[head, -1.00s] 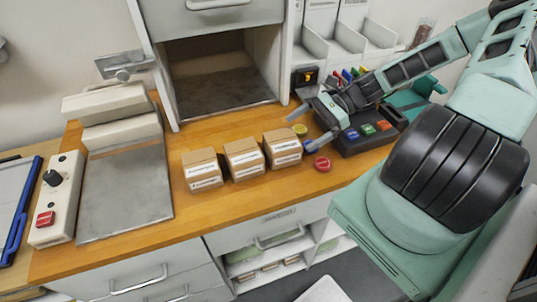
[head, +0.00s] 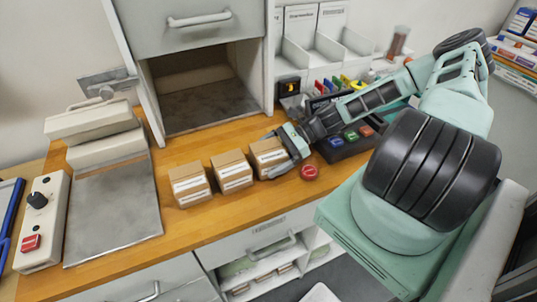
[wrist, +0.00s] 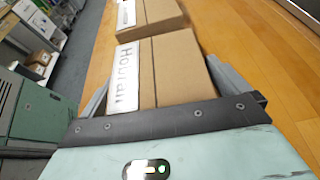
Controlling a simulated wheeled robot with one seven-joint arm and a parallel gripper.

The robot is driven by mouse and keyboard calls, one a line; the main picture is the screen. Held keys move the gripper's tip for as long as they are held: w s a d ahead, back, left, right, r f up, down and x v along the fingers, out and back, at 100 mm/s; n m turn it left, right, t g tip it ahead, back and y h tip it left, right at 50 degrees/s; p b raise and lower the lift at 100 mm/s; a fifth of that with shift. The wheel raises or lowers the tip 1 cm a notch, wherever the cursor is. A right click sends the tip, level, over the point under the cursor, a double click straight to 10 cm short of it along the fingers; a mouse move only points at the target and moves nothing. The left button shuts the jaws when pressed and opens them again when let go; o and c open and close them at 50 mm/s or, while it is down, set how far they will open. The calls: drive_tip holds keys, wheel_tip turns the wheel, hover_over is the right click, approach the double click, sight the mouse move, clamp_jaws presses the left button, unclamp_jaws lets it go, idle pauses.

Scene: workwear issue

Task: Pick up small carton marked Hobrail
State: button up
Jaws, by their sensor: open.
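The small carton marked Hobrail (wrist: 178,72) is brown cardboard with a white label, and its name is readable in the wrist view. In the head view it is the rightmost carton (head: 266,158) of a row of three on the wooden counter. My gripper (head: 277,154) is at this carton, coming from the right. In the wrist view my gripper (wrist: 158,62) is open, with one finger on each side of the carton. The carton partly hides the fingers, and I cannot tell whether they touch it.
The middle carton (head: 232,171) and left carton (head: 188,185) stand close by on the counter (head: 225,208). A red button (head: 310,172) is just right of my gripper. A dark box with coloured buttons (head: 350,140) lies under my arm. An open cabinet compartment (head: 205,103) is behind.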

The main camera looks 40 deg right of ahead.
drive_tip(key=shift+a+f, duration=0.1)
drive_tip(key=shift+a, duration=0.05)
drive_tip(key=c, duration=1)
drive_tip(key=shift+c, duration=0.2)
